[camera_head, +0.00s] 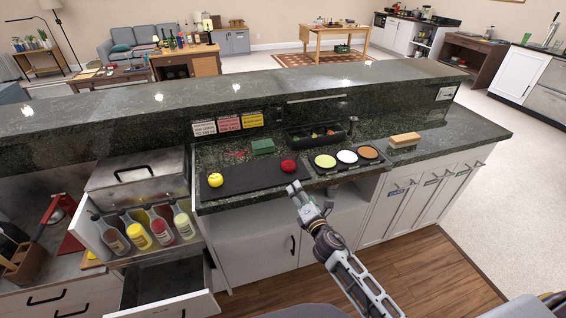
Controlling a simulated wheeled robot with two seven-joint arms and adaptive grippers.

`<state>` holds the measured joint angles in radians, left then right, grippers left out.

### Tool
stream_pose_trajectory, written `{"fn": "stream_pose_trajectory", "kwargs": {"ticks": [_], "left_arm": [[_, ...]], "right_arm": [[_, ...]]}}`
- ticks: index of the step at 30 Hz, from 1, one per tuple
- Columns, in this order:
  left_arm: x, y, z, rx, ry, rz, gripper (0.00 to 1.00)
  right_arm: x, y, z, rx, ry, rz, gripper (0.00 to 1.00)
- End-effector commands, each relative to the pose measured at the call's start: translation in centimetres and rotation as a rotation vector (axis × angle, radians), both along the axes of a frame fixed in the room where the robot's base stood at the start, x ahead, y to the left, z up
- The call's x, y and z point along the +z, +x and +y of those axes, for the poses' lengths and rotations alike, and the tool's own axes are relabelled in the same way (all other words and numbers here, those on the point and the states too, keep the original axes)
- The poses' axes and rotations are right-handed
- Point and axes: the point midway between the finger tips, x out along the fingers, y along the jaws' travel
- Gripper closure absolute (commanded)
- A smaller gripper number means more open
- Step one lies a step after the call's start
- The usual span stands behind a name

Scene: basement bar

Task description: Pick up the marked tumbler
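I cannot make out a marked tumbler in the head view. My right gripper (297,188) is in front of the dark counter's front edge, near the red round item. It appears to hold nothing, but its fingers are too small to tell open from shut. My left gripper is not in view.
A black board (248,177) bears a yellow round item (215,180) and a red one (288,166). Beside it are a tray (368,150) of round containers, a green block (262,146) and a wooden block (404,140). Several bottles (139,234) and an open drawer (163,283) are at left.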

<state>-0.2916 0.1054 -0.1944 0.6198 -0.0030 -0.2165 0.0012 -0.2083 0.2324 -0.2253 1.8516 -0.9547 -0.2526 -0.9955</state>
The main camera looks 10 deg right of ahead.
Motion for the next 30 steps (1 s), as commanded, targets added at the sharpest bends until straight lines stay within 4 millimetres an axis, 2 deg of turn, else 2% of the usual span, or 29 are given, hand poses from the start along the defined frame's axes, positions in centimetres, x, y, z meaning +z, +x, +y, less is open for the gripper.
{"fn": "stream_pose_trajectory", "kwargs": {"ticks": [3, 9, 21, 30], "left_arm": [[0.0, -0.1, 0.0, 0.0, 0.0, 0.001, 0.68], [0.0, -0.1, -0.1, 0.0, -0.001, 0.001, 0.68], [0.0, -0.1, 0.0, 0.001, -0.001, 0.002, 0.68], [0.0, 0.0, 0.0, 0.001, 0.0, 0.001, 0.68]], "right_arm": [[2.2, 0.0, 0.2, 0.008, -0.159, -0.049, 0.12], [3.9, 0.0, 0.2, 0.011, -0.429, -0.096, 0.12], [4.1, 0.1, 0.0, 0.019, -0.874, -0.114, 0.12], [4.1, 0.1, -0.1, 0.026, -1.006, -0.116, 0.12]]}}
